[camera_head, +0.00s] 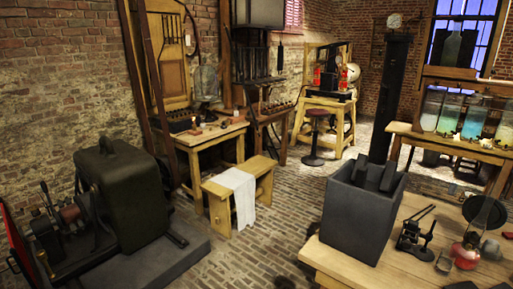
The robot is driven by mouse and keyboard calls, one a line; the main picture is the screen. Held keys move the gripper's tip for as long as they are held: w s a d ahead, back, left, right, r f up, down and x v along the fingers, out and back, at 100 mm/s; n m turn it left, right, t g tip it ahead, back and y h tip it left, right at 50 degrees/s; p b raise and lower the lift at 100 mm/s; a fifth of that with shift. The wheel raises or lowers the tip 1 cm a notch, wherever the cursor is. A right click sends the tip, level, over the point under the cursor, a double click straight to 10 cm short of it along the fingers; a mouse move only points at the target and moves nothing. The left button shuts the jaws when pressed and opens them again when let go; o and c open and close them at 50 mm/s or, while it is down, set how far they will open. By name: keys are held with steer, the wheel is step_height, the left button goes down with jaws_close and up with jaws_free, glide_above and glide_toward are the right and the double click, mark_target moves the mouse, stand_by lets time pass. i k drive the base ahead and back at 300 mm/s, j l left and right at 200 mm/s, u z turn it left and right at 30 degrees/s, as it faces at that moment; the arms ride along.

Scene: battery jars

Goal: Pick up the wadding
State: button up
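I cannot tell for sure which thing is the wadding. Small white lumps (456,137) lie at the front edge of the far right table (425,136), near the glass jars; they are too small to make out. A white cloth (238,190) hangs over the low wooden bench (263,166) in the middle of the room. My gripper does not show in this view.
A near wooden table (345,266) holds a dark grey box (352,222), a small black metal device (413,235) and a red-based glass lamp (466,253). A large green-black machine (130,190) stands left. Open brick floor (285,220) lies between them.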

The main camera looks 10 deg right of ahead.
mark_target(489, 246)
steer(key=z, duration=2.05)
